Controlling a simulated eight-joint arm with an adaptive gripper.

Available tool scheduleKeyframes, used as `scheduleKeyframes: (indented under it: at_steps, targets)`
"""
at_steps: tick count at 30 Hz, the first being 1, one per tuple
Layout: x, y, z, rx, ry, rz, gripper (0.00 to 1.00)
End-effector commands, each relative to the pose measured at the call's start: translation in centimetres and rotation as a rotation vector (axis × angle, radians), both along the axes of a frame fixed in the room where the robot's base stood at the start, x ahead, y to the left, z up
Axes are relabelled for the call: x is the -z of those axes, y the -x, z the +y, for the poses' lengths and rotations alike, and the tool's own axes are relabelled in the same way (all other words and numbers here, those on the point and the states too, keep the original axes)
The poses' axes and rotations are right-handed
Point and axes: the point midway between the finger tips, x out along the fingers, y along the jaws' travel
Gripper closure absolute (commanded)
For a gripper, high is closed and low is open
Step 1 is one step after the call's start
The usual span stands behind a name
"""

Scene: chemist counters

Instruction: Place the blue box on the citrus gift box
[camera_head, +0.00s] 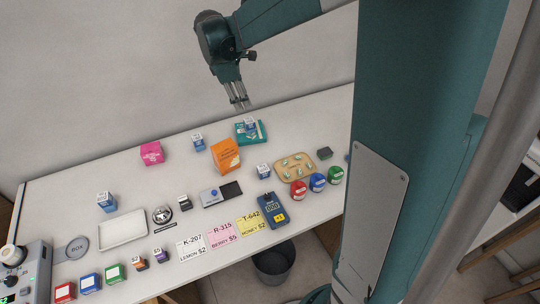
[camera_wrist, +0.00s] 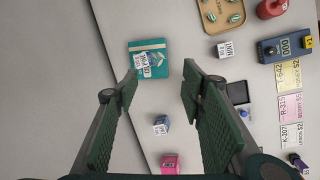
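An orange box (camera_head: 225,155) stands mid-counter; its print is too small to read, so I cannot confirm it is the citrus gift box. Behind it lies a flat teal box (camera_head: 240,138), also in the wrist view (camera_wrist: 160,49). A small blue-and-white box (camera_head: 250,125) appears to rest on the teal box, also in the wrist view (camera_wrist: 142,66). Another small blue box (camera_head: 198,142) stands left of the orange box, also in the wrist view (camera_wrist: 161,125). My gripper (camera_head: 241,105) is open and empty, raised above the counter's back edge; its fingers (camera_wrist: 160,82) are well apart.
A pink box (camera_head: 152,153) stands at the back left. The back left counter is clear.

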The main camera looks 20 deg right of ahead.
Motion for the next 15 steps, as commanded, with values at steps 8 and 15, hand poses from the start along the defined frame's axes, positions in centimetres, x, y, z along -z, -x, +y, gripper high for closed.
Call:
scheduleKeyframes:
  at_steps: [8,15]
  targets:
    - [-2.9,4.7,0.4,0.128,-0.067,-0.098,0.60]
    - [-4.8,8.7,0.9,0.243,-0.130,-0.178,0.60]
